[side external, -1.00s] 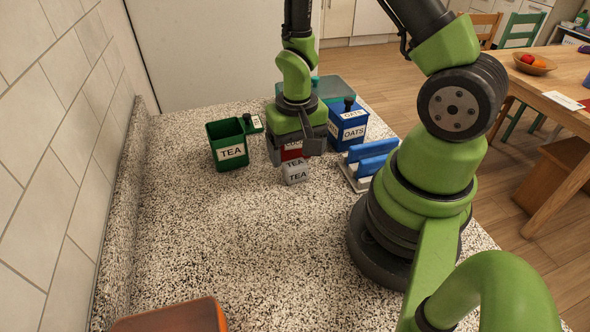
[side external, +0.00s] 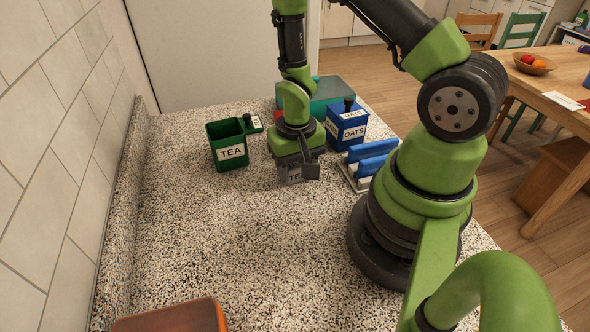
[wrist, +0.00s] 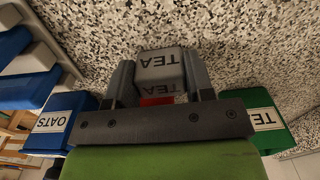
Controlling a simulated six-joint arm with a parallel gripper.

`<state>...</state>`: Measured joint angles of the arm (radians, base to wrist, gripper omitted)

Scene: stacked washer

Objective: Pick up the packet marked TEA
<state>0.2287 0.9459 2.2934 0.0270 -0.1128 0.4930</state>
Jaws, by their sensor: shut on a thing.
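The grey-white packet marked TEA (wrist: 160,62) is between the two fingers of my gripper (wrist: 161,80) in the wrist view. The fingers are shut on its sides, and its lettering shows upside down there. In the side view my gripper (side external: 297,172) points down over the packet (side external: 290,176) and hides most of it. The packet is at counter level; I cannot tell whether it touches the counter. A green open canister labelled TEA (side external: 231,153) stands to the left of my gripper, with its lid (side external: 250,123) behind it.
A blue canister labelled OATS (side external: 346,127) stands behind right. A blue-and-white rack (side external: 372,160) is to the right. A teal box (side external: 333,92) is at the back. A red thing (wrist: 157,101) shows behind the packet. An orange-brown object (side external: 172,318) lies at the front. The counter's middle is clear.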

